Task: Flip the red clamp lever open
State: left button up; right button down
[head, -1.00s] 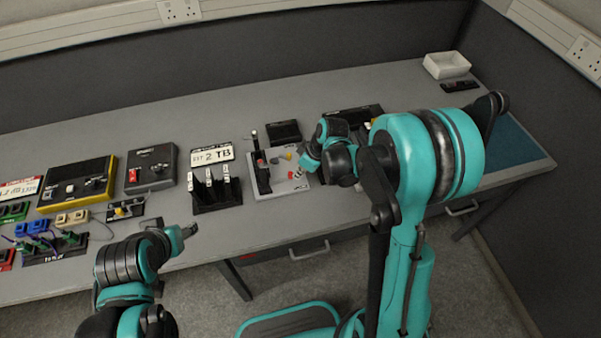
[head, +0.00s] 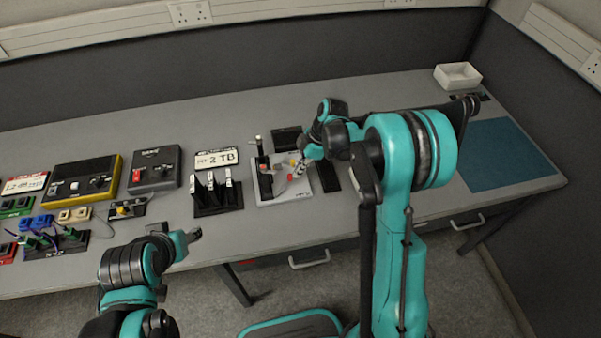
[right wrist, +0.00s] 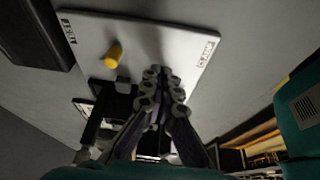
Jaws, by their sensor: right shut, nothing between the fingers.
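The light grey clamp plate (head: 270,198) lies on the bench, with a black upright part (head: 264,178) at its left. A small red part (head: 290,177) shows on the plate just below my right gripper; it is too small to tell its pose, but it looks like the red lever. My right gripper (head: 300,170) is shut and empty over the plate's right half. In the right wrist view its closed fingertips (right wrist: 162,76) point at the plate, between a yellow knob (right wrist: 113,57) and the CLAMP label (right wrist: 207,50). No red lever shows there. My left gripper (head: 194,235) hangs before the bench edge, its jaws unclear.
A black stand with several white-topped levers (head: 215,205) is left of the plate. Boxes with switches (head: 155,170) stand further left. A dark block (head: 287,139) lies behind the plate. A white tray (head: 457,76) and a blue mat (head: 505,155) are at the right.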

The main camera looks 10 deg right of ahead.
jog(key=shift+w+a+n+g, duration=0.3)
jog(key=shift+w+n+g, duration=0.15)
jog(key=shift+n, duration=0.65)
jog(key=shift+w+a, duration=0.35)
jog(key=shift+w, duration=0.1)
jog(key=shift+s, duration=0.15)
jog(key=shift+s+a, duration=0.35)
jog(key=shift+s, duration=0.25)
